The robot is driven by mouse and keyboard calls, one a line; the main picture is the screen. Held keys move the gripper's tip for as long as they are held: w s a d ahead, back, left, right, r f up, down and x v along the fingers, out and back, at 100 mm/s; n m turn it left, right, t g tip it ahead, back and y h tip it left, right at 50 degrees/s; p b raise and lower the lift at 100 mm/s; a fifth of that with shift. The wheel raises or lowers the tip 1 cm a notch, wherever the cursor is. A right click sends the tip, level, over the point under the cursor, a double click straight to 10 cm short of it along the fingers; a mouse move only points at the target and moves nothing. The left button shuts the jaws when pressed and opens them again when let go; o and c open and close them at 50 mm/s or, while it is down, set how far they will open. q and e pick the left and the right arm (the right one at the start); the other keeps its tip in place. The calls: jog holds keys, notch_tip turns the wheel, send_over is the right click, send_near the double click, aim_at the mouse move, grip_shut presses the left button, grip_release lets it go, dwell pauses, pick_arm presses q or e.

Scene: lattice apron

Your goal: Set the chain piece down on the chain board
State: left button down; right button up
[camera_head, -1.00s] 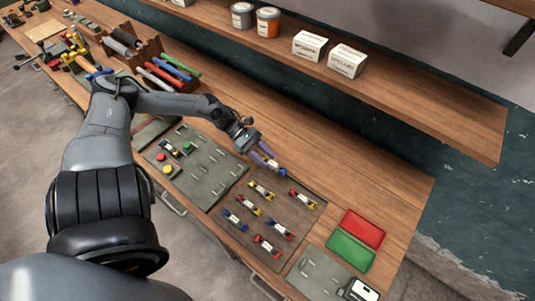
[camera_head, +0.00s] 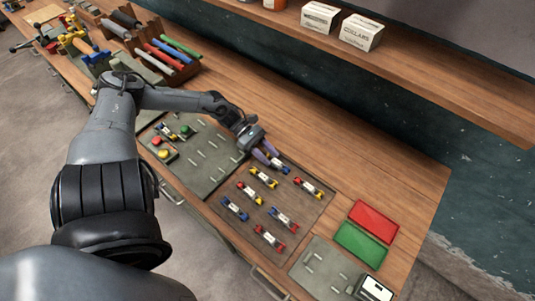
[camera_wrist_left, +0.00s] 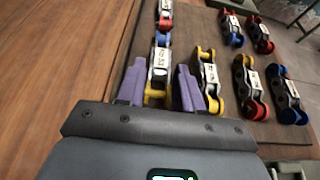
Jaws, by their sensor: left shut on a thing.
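My left gripper (camera_head: 266,155) is shut on a chain piece (camera_head: 281,167) at the upper edge of the brown board (camera_head: 298,238). In the left wrist view the held chain piece (camera_wrist_left: 160,58) has a white label, a yellow roller between the purple fingers and a blue roller at its far end. It lies roughly level; I cannot tell whether it touches the board. Several similar pieces lie on the board, such as a yellow one (camera_head: 263,177) beside the held one and a red-ended one (camera_head: 309,187) beyond it. My right gripper is not in view.
A grey-green board (camera_head: 213,160) with metal pegs lies to the left. A red tray (camera_head: 372,221) and a green tray (camera_head: 360,243) lie to the right, near a small grey board (camera_head: 321,272). Boxes stand on the shelf above. Bare bench lies behind the brown board.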

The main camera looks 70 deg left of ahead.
pick_arm(q)
jog(key=shift+f, duration=0.35)
jog(key=c, duration=0.6)
grip_release()
jog(key=shift+c, duration=0.2)
